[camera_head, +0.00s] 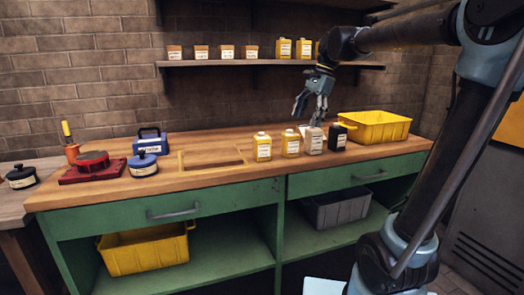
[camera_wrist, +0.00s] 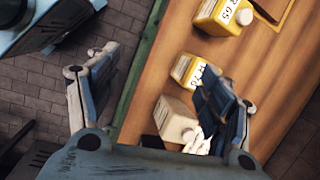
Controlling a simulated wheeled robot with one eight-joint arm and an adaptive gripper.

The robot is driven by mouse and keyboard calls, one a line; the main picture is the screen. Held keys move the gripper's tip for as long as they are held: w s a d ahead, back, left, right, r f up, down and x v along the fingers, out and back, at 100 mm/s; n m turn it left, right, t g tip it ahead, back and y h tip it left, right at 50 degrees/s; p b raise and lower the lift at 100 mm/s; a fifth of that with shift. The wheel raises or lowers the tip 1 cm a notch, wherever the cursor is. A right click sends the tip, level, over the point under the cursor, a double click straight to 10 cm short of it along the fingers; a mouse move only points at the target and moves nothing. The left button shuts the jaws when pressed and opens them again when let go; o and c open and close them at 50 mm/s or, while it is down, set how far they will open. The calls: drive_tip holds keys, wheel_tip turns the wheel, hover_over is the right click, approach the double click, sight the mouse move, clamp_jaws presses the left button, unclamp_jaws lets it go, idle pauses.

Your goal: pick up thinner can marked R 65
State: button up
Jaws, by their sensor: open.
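A yellow thinner can (camera_wrist: 222,14) with a white label reading R 65 is at the top of the wrist view, partly cut off. It appears to be the leftmost yellow can (camera_head: 263,148) on the bench in the head view. A second yellow can (camera_wrist: 188,70) with a different label stands beside it. My gripper (camera_head: 309,112) is open and empty, above the row of cans and near the cream can (camera_head: 313,143). Its open fingers also show in the wrist view (camera_wrist: 155,76).
A dark bottle (camera_head: 337,138) and a yellow crate (camera_head: 376,128) stand right of the cans. A shelf (camera_head: 270,64) with small containers hangs behind. Blue, red and black items occupy the left.

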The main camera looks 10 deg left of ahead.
drive_tip(key=w+a+r+m+g, duration=0.1)
drive_tip(key=w+a+r+m, duration=0.3)
drive_tip(key=a, duration=0.6)
drive_tip(key=n, duration=0.1)
approach(264, 136)
drive_tip(key=shift+y, duration=0.3)
drive_tip(key=x, duration=0.4)
drive_tip(key=s+x, duration=0.1)
drive_tip(key=x, duration=0.1)
drive_tip(key=shift+s+d+f, duration=0.15)
drive_tip(key=shift+d, duration=0.05)
drive_tip(key=shift+w+x, duration=0.2)
drive_tip(key=shift+x, duration=1.15)
drive_tip(key=shift+w+x, duration=0.2)
drive_tip(key=shift+x, duration=1.15)
drive_tip(key=shift+f, duration=0.1)
drive_tip(key=shift+c, duration=0.5)
drive_tip(key=shift+s, duration=0.1)
drive_tip(key=c, duration=1.3)
